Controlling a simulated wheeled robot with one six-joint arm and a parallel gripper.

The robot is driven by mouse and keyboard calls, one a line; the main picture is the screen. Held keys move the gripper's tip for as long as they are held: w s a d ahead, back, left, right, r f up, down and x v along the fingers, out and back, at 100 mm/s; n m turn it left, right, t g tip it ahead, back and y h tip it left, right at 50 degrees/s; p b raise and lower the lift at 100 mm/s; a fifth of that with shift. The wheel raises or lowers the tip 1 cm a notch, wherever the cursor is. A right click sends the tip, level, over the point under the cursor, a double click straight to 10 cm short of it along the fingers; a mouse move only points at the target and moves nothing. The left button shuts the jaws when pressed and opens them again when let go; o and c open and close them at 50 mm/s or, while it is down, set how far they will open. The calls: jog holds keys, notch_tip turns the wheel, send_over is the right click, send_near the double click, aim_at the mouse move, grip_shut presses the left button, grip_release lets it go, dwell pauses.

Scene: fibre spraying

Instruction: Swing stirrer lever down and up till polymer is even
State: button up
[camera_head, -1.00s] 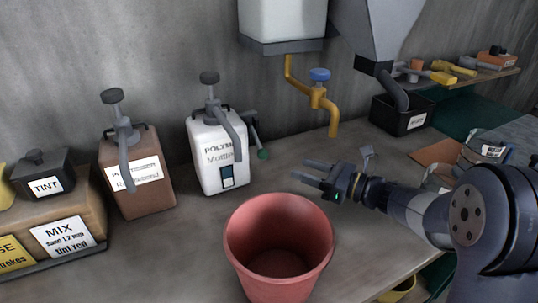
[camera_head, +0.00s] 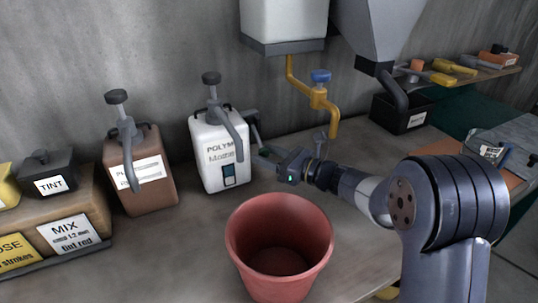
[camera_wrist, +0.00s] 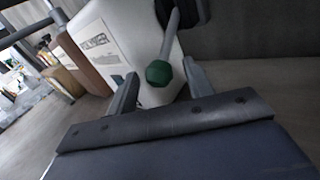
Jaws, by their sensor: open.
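The white polymer container (camera_head: 216,165) stands on the bench against the wall, with a grey pump on top and a small dark window low on its front. It also shows in the wrist view (camera_wrist: 120,25). The stirrer lever (camera_head: 254,134) is a grey rod on the container's right side. Its green knob (camera_wrist: 159,73) hangs at the lower end, between the fingers in the wrist view. My gripper (camera_head: 268,158) is open, with a finger on either side of the knob and gaps visible. In the head view the gripper hides the knob.
A red bucket (camera_head: 278,245) stands close in front of my gripper. A brown pump container (camera_head: 142,180) is to the left. A yellow tap (camera_head: 320,98) hangs at the right of the polymer container. A black bin (camera_head: 402,113) stands farther right.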

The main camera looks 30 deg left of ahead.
jog(key=shift+c, duration=0.6)
grip_shut()
